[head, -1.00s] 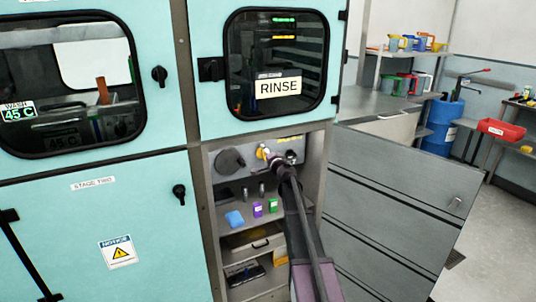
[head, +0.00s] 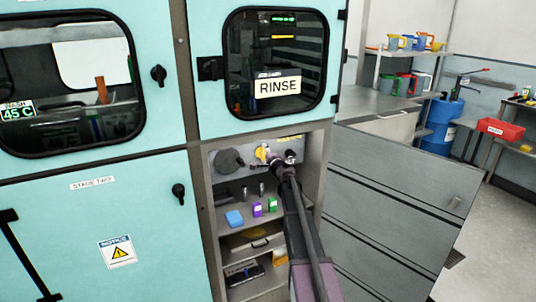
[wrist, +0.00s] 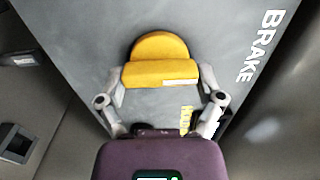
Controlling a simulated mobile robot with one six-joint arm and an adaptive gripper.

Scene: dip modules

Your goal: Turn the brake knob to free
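The yellow brake knob (wrist: 158,62) shows in the wrist view, a round base with a thick raised bar across it and a pale mark on the bar. It also shows, small, in the head view (head: 262,153). The panel beside it reads BRAKE (wrist: 260,47). My gripper (wrist: 160,78) is open, its fingers wide apart at the two ends of the bar. I cannot tell whether either fingertip touches it. A small yellow label (wrist: 186,120) is partly hidden by the right finger. In the head view my gripper (head: 274,161) is just below and right of the knob.
A dark round knob (head: 229,160) is left on the same recessed panel. The shelf below holds a blue block (head: 234,218), a purple one (head: 257,209) and a green one (head: 272,204). Side walls of the recess stand close by. The RINSE door (head: 212,116) is above.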

